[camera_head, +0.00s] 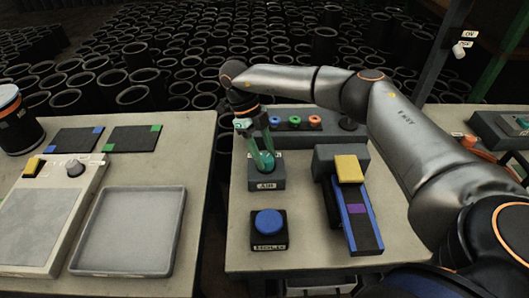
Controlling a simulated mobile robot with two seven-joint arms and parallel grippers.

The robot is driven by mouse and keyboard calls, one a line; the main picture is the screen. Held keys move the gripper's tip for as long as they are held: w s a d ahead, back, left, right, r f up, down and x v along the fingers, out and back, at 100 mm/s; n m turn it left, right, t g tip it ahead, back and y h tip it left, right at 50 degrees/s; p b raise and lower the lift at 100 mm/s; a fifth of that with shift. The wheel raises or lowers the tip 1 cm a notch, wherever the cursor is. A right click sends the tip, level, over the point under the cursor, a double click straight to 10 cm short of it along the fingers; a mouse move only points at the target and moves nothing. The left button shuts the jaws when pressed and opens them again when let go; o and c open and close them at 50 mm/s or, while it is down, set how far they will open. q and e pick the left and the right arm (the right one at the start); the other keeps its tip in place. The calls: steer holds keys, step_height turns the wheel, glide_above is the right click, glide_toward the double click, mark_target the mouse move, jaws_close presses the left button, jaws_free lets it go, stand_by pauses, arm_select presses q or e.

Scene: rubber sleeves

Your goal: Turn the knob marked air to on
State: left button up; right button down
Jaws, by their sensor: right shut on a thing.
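The air knob (264,163) is teal-green and sits on a small dark grey box (266,180) with a white label on its front that seems to read AIR. My right gripper (259,152) reaches down from above with its fingers shut on the knob. The fingers cover part of the knob, and I cannot tell which way it points. A small pale plate beside the knob is partly hidden. My left gripper is not in view.
A blue button (268,223) stands in front of the knob box. A grey device with a yellow block (349,168) stands to its right. A dark rack with small coloured rings (294,121) lies behind. An empty grey tray (133,229) rests on the left table.

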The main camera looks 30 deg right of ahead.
steer(key=shift+c, duration=1.7)
jaws_free()
steer(key=b+v, duration=0.1)
steer(key=v, duration=1.1)
steer(key=shift+r, duration=0.3)
